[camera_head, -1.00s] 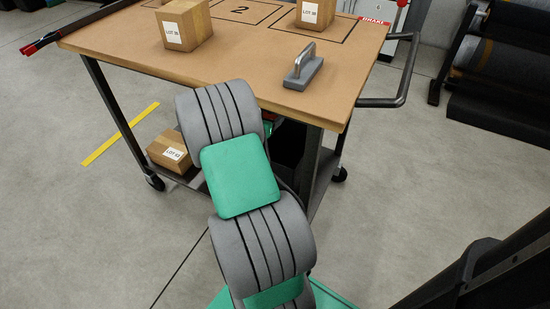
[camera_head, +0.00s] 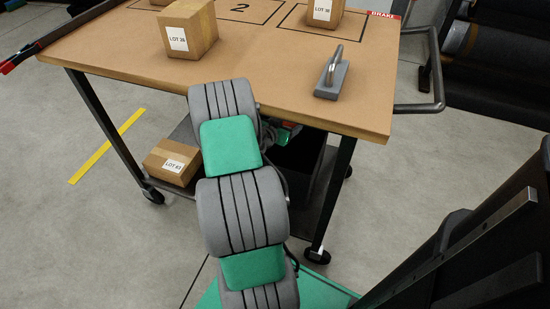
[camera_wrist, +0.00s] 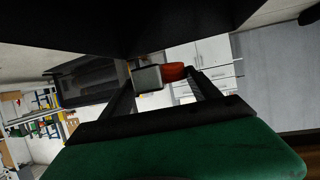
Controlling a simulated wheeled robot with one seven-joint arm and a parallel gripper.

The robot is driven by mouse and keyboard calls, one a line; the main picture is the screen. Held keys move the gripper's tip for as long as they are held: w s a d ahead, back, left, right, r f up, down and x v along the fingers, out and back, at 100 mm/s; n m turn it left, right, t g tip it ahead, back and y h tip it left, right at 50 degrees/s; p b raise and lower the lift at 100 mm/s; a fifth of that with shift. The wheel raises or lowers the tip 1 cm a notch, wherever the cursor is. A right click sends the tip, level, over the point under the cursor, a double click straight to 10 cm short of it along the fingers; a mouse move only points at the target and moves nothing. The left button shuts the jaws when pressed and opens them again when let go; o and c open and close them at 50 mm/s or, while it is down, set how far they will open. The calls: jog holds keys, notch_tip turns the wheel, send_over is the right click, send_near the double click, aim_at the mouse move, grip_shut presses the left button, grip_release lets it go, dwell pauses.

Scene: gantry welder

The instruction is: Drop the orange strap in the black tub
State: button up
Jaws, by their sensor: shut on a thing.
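The black tub (camera_head: 299,158) stands on the cart's lower shelf, under the tabletop, and shows as a dark shape partly hidden behind my arm. In the wrist view my gripper (camera_wrist: 160,78) is shut on the orange strap (camera_wrist: 174,72), a small orange-red piece between the fingertips. A pale grey block-like part (camera_wrist: 147,78) shows beside the orange.
The cart's tabletop (camera_head: 250,75) overhangs the lower shelf. Another box (camera_head: 172,162) sits on the lower shelf. A cart leg (camera_head: 333,190) stands right of the tub.

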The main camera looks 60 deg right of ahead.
notch_tip(320, 180, down, 6)
jog(key=b, duration=0.3)
jog(key=o, duration=1.6)
jog(key=shift+a, duration=0.1)
jog(key=p+v, duration=0.1)
jog(key=v, duration=0.6)
jog(key=shift+a+r, duration=0.2)
jog(key=shift+a, duration=0.15)
